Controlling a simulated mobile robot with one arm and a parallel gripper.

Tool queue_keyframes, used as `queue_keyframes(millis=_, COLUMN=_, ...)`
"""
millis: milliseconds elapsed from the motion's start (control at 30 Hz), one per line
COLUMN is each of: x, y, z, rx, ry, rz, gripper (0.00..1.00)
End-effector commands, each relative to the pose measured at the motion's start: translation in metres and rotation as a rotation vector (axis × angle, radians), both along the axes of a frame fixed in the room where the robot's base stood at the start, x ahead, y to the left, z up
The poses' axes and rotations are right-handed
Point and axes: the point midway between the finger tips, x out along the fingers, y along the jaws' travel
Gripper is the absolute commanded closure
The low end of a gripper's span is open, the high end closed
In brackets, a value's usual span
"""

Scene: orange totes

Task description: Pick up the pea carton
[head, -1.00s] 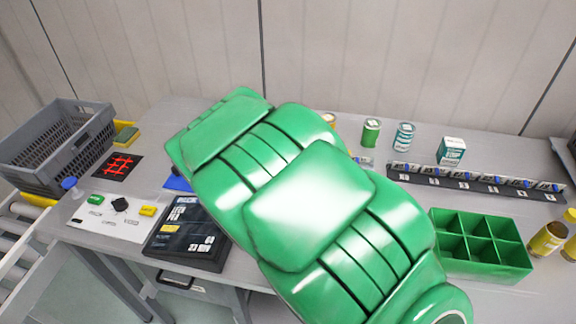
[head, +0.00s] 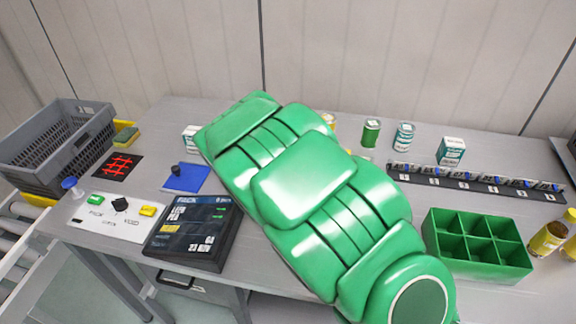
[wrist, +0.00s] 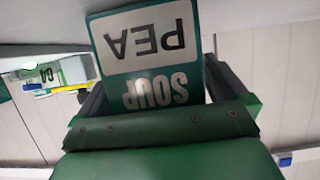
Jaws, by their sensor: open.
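The pea carton (wrist: 148,55) fills the upper middle of the wrist view, close up. It is white and teal, with "PEA" and "SOUP" reading upside down. My gripper (wrist: 155,88) is open, with one dark finger at each side of the carton in that view. I cannot tell whether the fingers touch it. In the head view my green arm hides the gripper. A white carton (head: 190,137) shows partly at the arm's left edge; I cannot tell whether it is the pea carton.
A teal and white carton (head: 451,151), a green can (head: 371,133) and a teal can (head: 404,136) stand at the back. A green divided box (head: 478,263) is at right. A dark panel (head: 195,232), blue pad (head: 187,178) and grey crate (head: 55,150) are at left.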

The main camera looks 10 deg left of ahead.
Motion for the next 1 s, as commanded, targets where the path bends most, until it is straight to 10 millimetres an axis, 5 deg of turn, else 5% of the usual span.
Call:
queue_keyframes(millis=433, x=0.0, y=0.0, z=0.0, rx=0.0, ry=0.001, rz=0.0, gripper=0.61)
queue_keyframes(millis=767, x=0.0, y=0.0, z=0.003, rx=0.0, ry=0.0, rz=0.0, gripper=0.62)
queue_keyframes(millis=1000, x=0.0, y=0.0, z=0.028, rx=0.003, ry=-0.002, rz=0.0, gripper=0.62)
